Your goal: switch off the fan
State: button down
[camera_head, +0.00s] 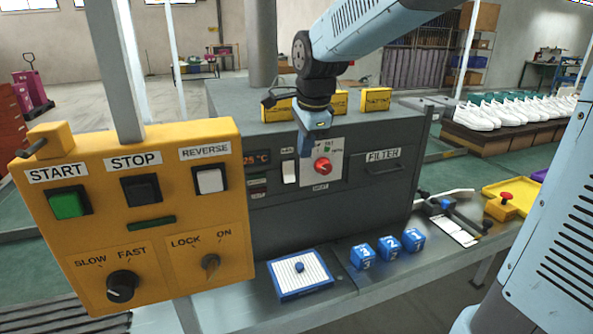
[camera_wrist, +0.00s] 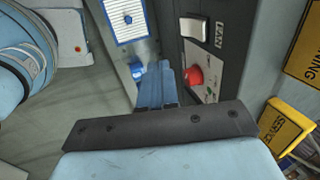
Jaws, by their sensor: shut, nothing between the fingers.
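The fan switch is a white rocker (camera_head: 290,172) on the dark front of the grey machine, with a small label above it. In the wrist view the rocker (camera_wrist: 194,29) shows at the top, beside a label that seems to read FAN. I cannot tell which way it is tipped. My gripper (camera_head: 305,153) is shut and empty, pointing down in front of the panel, between the rocker and a red knob (camera_head: 322,166). In the wrist view the blue fingers (camera_wrist: 160,70) are left of the red knob and below the rocker, apart from the rocker.
A yellow control box (camera_head: 135,215) with START, STOP and REVERSE buttons stands at left. A FILTER drawer (camera_head: 383,165) is right of the knob. A blue-framed tray (camera_head: 300,274) and blue numbered blocks (camera_head: 388,248) lie on the bench below. Yellow signs (camera_head: 376,100) stand on the machine.

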aim_at(289, 172)
jog(key=w+a+f, duration=0.2)
jog(key=w+f, duration=0.4)
jog(key=f, duration=0.4)
jog(key=shift+w, duration=0.35)
jog(key=shift+f, duration=0.1)
